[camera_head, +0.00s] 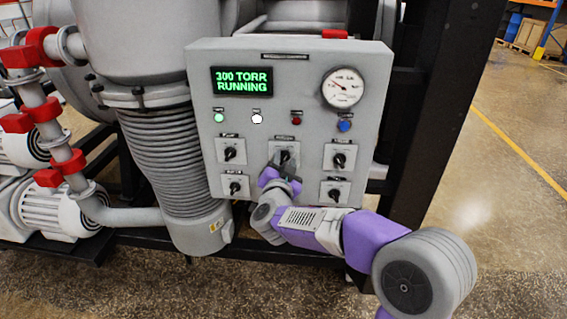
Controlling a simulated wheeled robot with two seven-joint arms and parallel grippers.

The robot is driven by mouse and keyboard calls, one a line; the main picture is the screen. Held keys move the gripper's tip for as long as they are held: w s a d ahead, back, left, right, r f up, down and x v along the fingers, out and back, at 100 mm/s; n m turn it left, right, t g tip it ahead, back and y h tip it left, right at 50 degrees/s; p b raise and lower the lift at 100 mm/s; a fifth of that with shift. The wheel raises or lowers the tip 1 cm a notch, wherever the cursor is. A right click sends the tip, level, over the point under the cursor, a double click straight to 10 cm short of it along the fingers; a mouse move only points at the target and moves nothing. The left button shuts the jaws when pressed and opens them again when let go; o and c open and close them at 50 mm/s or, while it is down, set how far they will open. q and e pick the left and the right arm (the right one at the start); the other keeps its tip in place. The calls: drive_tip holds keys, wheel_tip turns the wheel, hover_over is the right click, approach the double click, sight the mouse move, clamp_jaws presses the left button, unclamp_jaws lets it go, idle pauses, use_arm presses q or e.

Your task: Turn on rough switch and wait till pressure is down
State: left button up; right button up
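The grey control panel (262,140) fills the middle of the head view. Its display (242,81) reads "300 TORR RUNNING" in green. A round dial gauge (343,88) sits at its upper right. Several black rotary switches show below; the upper middle switch (285,156) is directly in front of my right gripper (279,168). The switch labels are too small to read. My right gripper's fingers reach up to this switch and partly cover its plate; I cannot tell whether they touch or grip the knob. My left gripper is not in view.
A row of indicator lights, with a lit green one (219,117) and a lit white one (257,118), runs under the display. A ribbed grey column (165,160) and red-clamped pipes stand left of the panel. A dark frame post (440,110) stands right. Open floor lies further right.

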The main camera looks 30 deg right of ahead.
drive_tip(key=v, duration=0.7)
drive_tip(key=shift+s+a+p, duration=0.2)
drive_tip(key=shift+s+p, duration=0.05)
drive_tip(key=shift+p, duration=0.2)
drive_tip(key=w+a+f+n+g+y, duration=0.15)
drive_tip(key=a+f+n+y, duration=0.25)
drive_tip(key=f, duration=1)
drive_tip(key=a+f+n+g+y, duration=0.2)
drive_tip(key=a+f+n+y, duration=0.15)
drive_tip(key=f, duration=0.95)
drive_tip(key=s+a+f+n+g+y, duration=0.1)
drive_tip(key=s+a+f+g+y, duration=0.15)
drive_tip(key=s+f, duration=0.4)
drive_tip(key=s+a+f+n+g+y, duration=0.1)
drive_tip(key=s+a+f+g+y, duration=0.2)
drive_tip(key=f, duration=0.6)
drive_tip(key=s+a+f+g, duration=0.2)
drive_tip(key=s+f, duration=0.1)
drive_tip(key=s, duration=0.4)
drive_tip(key=s+a+f+g+y, duration=0.1)
drive_tip(key=s+a+f+g, duration=0.1)
drive_tip(key=s, duration=0.5)
wheel_tip(320, 180, down, 2)
drive_tip(key=shift+s+f+n+g, duration=0.25)
drive_tip(key=shift+s+n+g, duration=0.2)
drive_tip(key=shift+g, duration=0.35)
drive_tip(key=shift+w, duration=0.1)
